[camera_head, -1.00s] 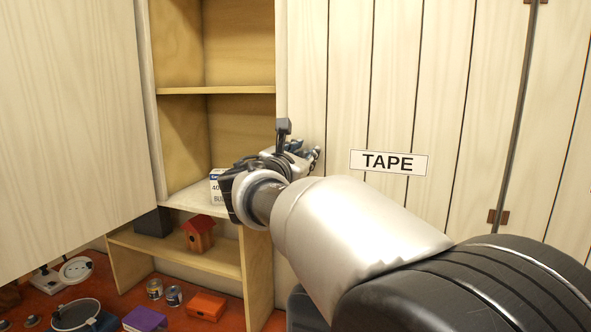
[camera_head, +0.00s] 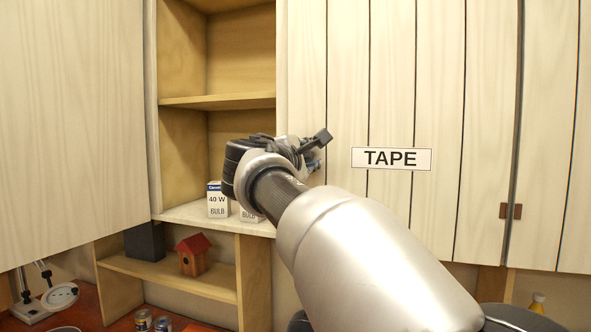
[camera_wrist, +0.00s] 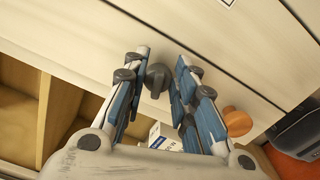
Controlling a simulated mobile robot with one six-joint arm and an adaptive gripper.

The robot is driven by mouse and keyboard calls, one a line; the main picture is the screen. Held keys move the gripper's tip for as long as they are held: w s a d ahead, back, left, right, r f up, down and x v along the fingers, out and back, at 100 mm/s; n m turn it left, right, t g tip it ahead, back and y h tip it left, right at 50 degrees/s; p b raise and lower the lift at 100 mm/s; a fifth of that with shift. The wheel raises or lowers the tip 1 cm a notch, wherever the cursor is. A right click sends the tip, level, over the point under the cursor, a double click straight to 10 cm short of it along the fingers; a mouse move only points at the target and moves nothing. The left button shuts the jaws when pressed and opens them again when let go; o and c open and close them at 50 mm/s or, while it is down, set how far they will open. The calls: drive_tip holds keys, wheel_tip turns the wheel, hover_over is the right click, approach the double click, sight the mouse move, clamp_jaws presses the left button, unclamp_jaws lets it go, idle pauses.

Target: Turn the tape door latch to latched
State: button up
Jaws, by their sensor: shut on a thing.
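The tape door (camera_head: 345,100) is pale planked wood with a white TAPE label (camera_head: 391,158), and it looks closed. The door latch (camera_wrist: 157,79) is a dark grey knob on the door face, seen between my fingers in the wrist view. My gripper (camera_wrist: 163,64) is shut on the latch, with blue-padded fingers on either side of it. In the head view my gripper (camera_head: 314,157) is at the door's left edge, and my wrist hides the latch there. A round wooden knob (camera_wrist: 237,121) sits beside the right finger in the wrist view.
Open shelves (camera_head: 215,103) stand left of the door, with a bulb box (camera_head: 217,200) on one close to my wrist. A birdhouse (camera_head: 193,255) and a dark box (camera_head: 145,241) are on the lower shelf. Another pale door (camera_head: 70,120) stands at the far left.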

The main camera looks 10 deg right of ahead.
drive_tip(key=shift+f+m+b, duration=0.2)
drive_tip(key=shift+m+b, duration=0.95)
drive_tip(key=shift+m, duration=0.45)
drive_tip(key=o, duration=0.9)
drive_tip(key=shift+s, duration=0.1)
drive_tip(key=v, duration=1.2)
drive_tip(key=shift+r, duration=0.1)
